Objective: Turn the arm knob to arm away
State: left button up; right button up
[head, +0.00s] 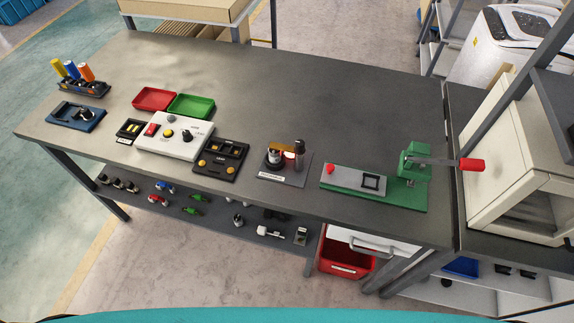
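A white control box (195,145) sits on the grey workbench, left of the middle. On its top are a black knob (187,135), a yellow round button (169,133), a grey round part (171,118) and a red switch (151,130). The black knob is the likely arm knob, but the small labels around it are too small to read, so its setting cannot be told. Neither of my grippers is in view, and nothing covers the box.
A black panel (221,158) and a black-and-yellow part (132,129) flank the box. Red (154,99) and green (190,106) trays lie behind it. A green lever press (405,190) stands at right. The bench's rear middle is clear.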

aim_at(300, 148)
jog(key=i+j+z, duration=0.5)
jog(key=i+j, duration=0.2)
